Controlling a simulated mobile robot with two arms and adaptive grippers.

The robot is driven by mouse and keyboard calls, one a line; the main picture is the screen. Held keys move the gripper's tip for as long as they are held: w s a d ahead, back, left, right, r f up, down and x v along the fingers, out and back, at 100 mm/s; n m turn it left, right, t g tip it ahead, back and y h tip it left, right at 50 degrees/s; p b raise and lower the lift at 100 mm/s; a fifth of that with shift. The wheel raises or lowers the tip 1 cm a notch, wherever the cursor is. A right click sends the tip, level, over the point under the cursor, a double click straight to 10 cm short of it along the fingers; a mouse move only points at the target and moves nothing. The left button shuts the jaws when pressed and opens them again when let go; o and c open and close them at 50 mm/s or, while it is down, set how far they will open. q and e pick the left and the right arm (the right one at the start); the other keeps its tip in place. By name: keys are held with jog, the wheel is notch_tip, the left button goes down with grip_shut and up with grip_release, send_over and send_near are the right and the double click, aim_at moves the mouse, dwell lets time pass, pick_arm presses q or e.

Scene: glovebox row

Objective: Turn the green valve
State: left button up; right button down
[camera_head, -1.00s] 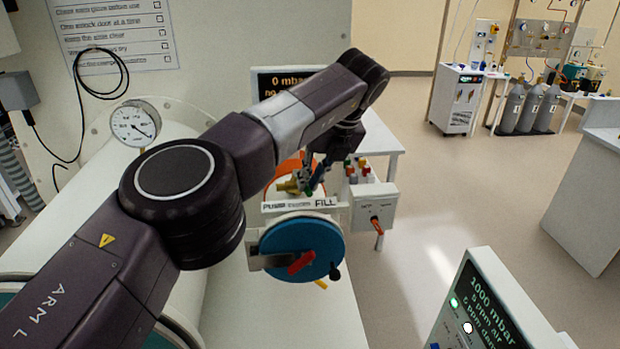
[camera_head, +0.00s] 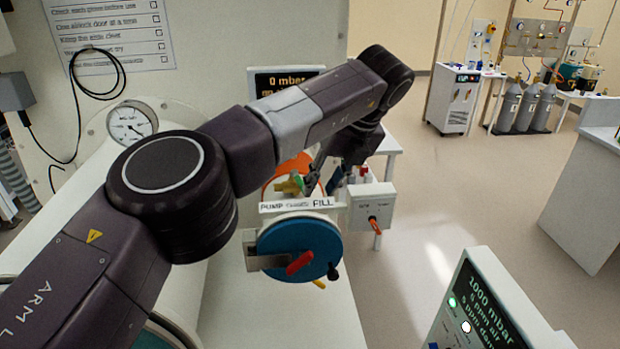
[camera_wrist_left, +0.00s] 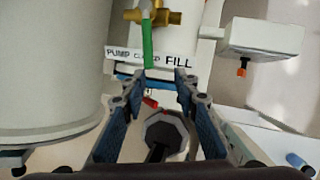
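The green valve handle (camera_wrist_left: 148,45) is a narrow lever on a brass valve body (camera_wrist_left: 160,17) in the left wrist view. It points down at the middle word of the label strip (camera_wrist_left: 178,60) that reads PUMP, a partly covered word, and FILL. In the head view the green handle (camera_head: 298,180) shows small beside the brass body. My left gripper (camera_wrist_left: 162,76) is open, with nothing between its fingers. The lever's end is just beyond the fingertips, nearer the left finger; I cannot tell whether they touch. In the head view my left gripper (camera_head: 314,182) is right of the handle. My right gripper is not in view.
A blue round door (camera_head: 300,245) with a red handle is below the label. A white box (camera_head: 372,207) with an orange-red switch is at the right. A pressure gauge (camera_head: 131,122) is at the left. A monitor (camera_head: 482,305) stands at lower right. Open floor lies beyond.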

pick_arm(q)
jog(key=s+d, duration=0.5)
jog(key=s, duration=0.1)
jog(key=shift+d, duration=0.1)
